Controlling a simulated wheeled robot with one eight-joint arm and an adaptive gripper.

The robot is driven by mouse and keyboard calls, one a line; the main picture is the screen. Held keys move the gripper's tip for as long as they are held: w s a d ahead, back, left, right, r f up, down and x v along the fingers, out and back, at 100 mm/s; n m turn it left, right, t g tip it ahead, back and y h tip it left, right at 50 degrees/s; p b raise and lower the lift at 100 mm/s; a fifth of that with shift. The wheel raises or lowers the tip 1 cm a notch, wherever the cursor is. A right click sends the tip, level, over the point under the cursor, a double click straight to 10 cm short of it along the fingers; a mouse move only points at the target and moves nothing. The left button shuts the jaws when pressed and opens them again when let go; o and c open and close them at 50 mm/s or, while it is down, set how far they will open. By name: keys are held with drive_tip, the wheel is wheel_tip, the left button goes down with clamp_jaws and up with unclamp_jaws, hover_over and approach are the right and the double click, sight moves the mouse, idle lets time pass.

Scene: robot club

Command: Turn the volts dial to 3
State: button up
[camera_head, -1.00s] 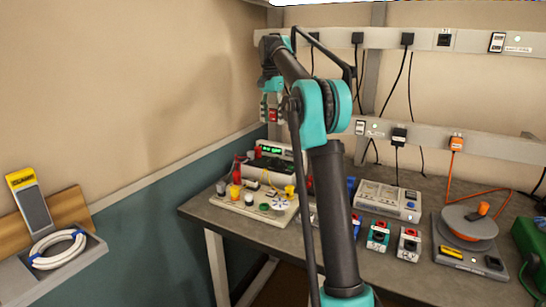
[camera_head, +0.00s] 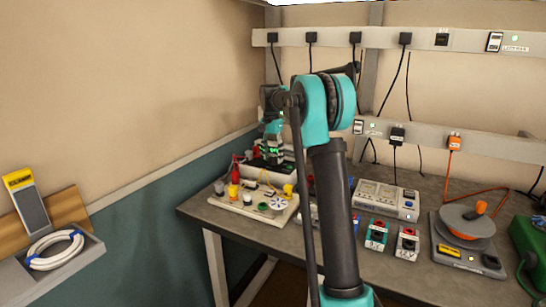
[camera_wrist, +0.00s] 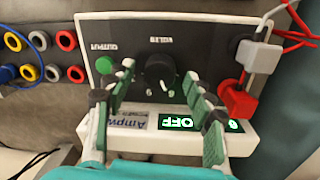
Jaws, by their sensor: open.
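The volts dial (camera_wrist: 160,72) is a black round knob on the dark front of a white-cased power supply (camera_wrist: 250,144). Its pointer setting is too small to read. A green output button (camera_wrist: 105,65) is to its left. A green-lit display (camera_wrist: 192,122) reads OFF. My gripper (camera_wrist: 160,74) is open, with one finger on each side of the dial in the wrist view; I cannot tell whether they touch it. In the head view my gripper (camera_head: 273,148) is over the power supply (camera_head: 286,182) at the back left of the bench and hides much of it.
Red and white plugs (camera_wrist: 238,98) with leads stick out at the panel's right. In the head view, a board with coloured parts (camera_head: 238,208) stands in front of the supply, and a grey box (camera_head: 385,200) to the right.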

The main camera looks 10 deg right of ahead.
drive_tip(key=shift+f, duration=0.25)
drive_tip(key=c, duration=1.2)
drive_tip(key=shift+o, duration=0.2)
drive_tip(key=shift+n, duration=0.3)
drive_tip(key=n, duration=0.4)
drive_tip(key=shift+a+n, duration=0.1)
drive_tip(key=shift+n, duration=2)
